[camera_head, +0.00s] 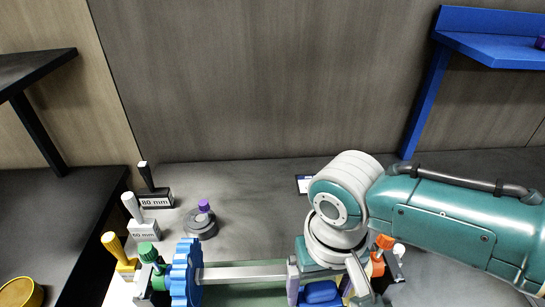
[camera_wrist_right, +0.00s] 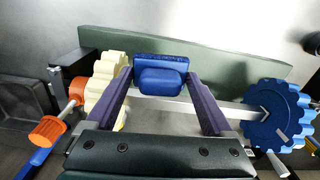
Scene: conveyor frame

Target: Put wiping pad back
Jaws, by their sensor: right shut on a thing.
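The blue wiping pad (camera_wrist_right: 160,82) sits between the two dark purple fingers of my right gripper (camera_wrist_right: 159,74) in the right wrist view. The gripper is shut on it. In the head view the pad (camera_head: 320,293) shows at the bottom edge, below my wrist, with the right gripper (camera_head: 318,284) around it. The green conveyor belt (camera_wrist_right: 225,58) lies behind the pad; I cannot tell whether the pad touches it. My left gripper is not in view.
The conveyor frame has a blue gear wheel (camera_head: 186,272) on one side and a cream wheel (camera_wrist_right: 107,80) with an orange knob (camera_wrist_right: 47,131) on the other. Labelled stands (camera_head: 143,228) and a grey disc (camera_head: 200,225) are at left. A blue shelf (camera_head: 490,45) is upper right.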

